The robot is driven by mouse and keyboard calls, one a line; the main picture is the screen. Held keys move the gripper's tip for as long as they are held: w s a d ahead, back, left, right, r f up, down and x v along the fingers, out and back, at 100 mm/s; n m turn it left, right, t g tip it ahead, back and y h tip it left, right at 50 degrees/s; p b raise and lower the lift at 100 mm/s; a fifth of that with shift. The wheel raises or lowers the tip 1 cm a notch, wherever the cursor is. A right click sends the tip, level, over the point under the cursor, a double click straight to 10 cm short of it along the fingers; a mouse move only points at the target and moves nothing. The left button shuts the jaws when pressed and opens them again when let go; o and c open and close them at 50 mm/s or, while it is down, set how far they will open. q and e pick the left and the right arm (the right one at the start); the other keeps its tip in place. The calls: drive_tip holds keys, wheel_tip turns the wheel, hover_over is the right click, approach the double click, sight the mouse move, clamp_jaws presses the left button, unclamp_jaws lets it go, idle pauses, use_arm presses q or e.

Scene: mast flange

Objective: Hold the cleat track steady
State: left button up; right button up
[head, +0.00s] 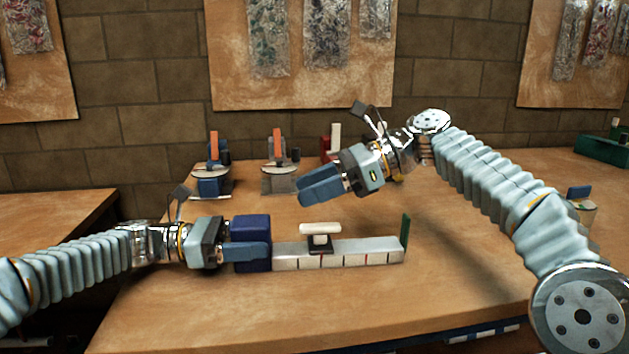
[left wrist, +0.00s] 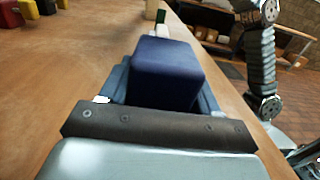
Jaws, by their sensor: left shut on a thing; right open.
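The cleat track (head: 380,255) is a long pale grey bar with red and dark marks along its front. It lies on the table with a dark blue block (head: 252,232) at its left end and a green upright plate (head: 405,231) at its right end. A white-topped cleat with a dark base (head: 320,237) sits on it. My left gripper (head: 250,256) is shut on the blue block, which also fills the left wrist view (left wrist: 168,72). My right gripper (head: 322,187) is open and empty, above and behind the track.
Two stands with orange uprights (head: 213,175) (head: 278,172) and a red item with a white upright (head: 328,145) stand at the back. A green box (head: 603,150) is at the far right. The wooden table (head: 260,310) is clear in front of the track.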

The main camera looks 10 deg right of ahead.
drive_tip(key=shift+r, duration=0.8)
